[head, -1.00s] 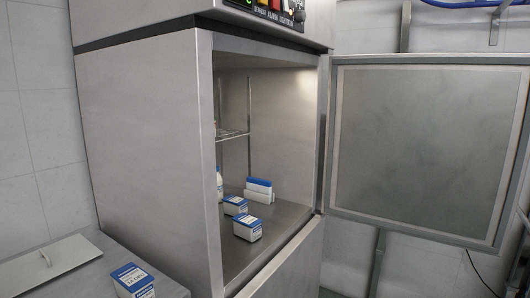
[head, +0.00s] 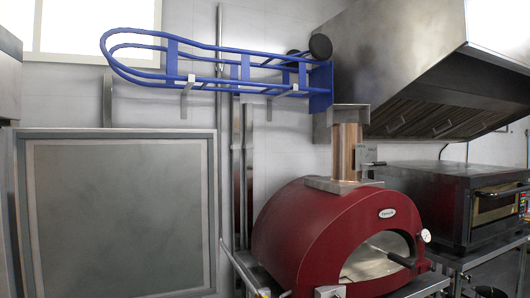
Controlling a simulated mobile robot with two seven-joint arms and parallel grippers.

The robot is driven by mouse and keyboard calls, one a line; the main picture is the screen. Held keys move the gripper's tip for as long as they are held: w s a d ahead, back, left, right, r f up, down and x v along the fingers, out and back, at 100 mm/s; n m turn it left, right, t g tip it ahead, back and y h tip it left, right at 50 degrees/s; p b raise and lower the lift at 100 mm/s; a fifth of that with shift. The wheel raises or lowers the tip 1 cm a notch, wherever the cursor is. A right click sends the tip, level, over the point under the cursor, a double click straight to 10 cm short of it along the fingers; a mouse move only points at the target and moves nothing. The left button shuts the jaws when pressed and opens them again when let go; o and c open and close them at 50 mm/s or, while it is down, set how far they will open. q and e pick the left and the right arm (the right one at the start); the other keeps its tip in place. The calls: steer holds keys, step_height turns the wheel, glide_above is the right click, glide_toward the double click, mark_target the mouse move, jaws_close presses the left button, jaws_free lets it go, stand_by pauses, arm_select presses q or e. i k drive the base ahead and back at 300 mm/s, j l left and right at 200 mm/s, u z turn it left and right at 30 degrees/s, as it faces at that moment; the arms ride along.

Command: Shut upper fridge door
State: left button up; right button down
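The upper fridge door (head: 120,215) is at the left of the head view, swung wide open with its grey inner panel and pale seal facing me. Its hinge side is at the picture's left edge, by a sliver of the fridge body (head: 9,75). The fridge's inside is out of view. The door's lower edge is near the bottom of the picture. Neither of my grippers shows.
A red dome oven (head: 325,235) with a copper flue (head: 346,150) stands right of the door, on a metal stand. A blue wall rack (head: 215,65) hangs above. A steel hood (head: 410,70) and a dark deck oven (head: 430,200) are at the right.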

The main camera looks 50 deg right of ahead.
mark_target(118, 213)
steer(key=i+z, duration=0.25)
steer(key=z, duration=0.15)
steer(key=i+z, duration=0.2)
steer(key=z, duration=0.2)
steer(key=i+z, duration=0.25)
steer(key=z, duration=0.2)
steer(key=i+j+z, duration=0.35)
steer(key=i+j, duration=0.4)
steer(key=i, duration=0.1)
